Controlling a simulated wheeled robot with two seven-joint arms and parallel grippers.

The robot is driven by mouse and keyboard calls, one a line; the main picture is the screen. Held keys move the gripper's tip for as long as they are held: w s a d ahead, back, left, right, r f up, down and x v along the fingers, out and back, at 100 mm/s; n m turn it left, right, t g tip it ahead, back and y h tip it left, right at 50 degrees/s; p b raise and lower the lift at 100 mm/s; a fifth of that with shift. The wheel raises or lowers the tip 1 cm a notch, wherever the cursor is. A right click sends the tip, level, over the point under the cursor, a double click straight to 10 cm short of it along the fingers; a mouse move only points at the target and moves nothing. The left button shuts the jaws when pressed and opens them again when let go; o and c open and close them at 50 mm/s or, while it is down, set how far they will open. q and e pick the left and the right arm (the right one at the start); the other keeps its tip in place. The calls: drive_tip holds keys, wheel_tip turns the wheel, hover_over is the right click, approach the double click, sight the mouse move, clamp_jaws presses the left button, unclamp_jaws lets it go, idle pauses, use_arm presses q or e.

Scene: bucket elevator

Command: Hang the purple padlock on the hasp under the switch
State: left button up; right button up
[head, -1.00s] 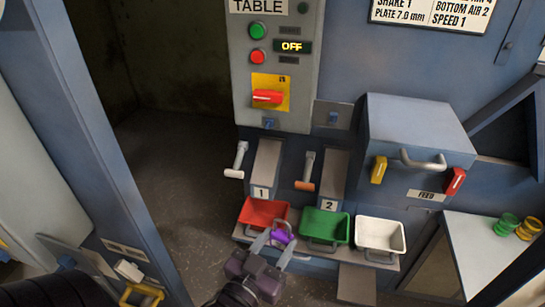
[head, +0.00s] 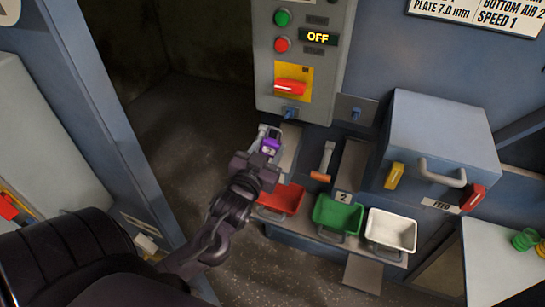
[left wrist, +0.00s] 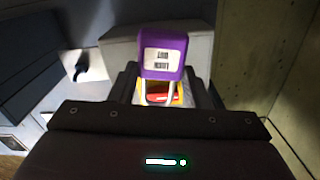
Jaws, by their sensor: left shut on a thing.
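The purple padlock (head: 270,146) is between the fingers of my left gripper (head: 268,154), which is shut on it. In the left wrist view the padlock (left wrist: 163,58) shows a white label, and its metal shackle points down in the picture. The red switch (head: 290,87) sits on a yellow plate on the grey panel. It also shows past the shackle in the left wrist view (left wrist: 165,97). The small blue hasp (head: 289,113) is just under the switch. The padlock is below and left of the hasp, apart from it in the head view.
A lever with an orange grip (head: 322,164) stands right of my gripper. Red (head: 280,200), green (head: 338,215) and white (head: 391,231) bins sit below. Another blue fitting (head: 356,113) is right of the panel. A dark opening lies to the left.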

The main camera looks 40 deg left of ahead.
sight(274, 139)
use_arm(q)
drive_tip(key=shift+w+a, duration=0.1)
drive_tip(key=shift+w, duration=0.45)
drive_tip(key=shift+w+a+b, duration=0.1)
drive_tip(key=shift+w+b, duration=0.2)
drive_tip(key=shift+w, duration=0.05)
drive_tip(key=shift+b+x, duration=0.35)
drive_tip(key=shift+x, duration=0.8)
drive_tip(key=shift+w+a, duration=0.1)
drive_tip(key=shift+w, duration=0.5)
use_arm(e)
drive_tip(key=shift+s+a+f, duration=0.15)
drive_tip(key=shift+a+f, duration=0.05)
drive_tip(key=shift+f, duration=0.65)
use_arm(q)
drive_tip(key=shift+s+r, duration=0.1)
use_arm(e)
drive_tip(key=shift+r, duration=0.25)
use_arm(q)
drive_tip(key=shift+p, duration=0.45)
use_arm(e)
drive_tip(key=shift+d+r, duration=0.15)
drive_tip(key=shift+r, duration=0.1)
drive_tip(key=shift+s, duration=0.1)
use_arm(q)
drive_tip(key=shift+x, duration=1.85)
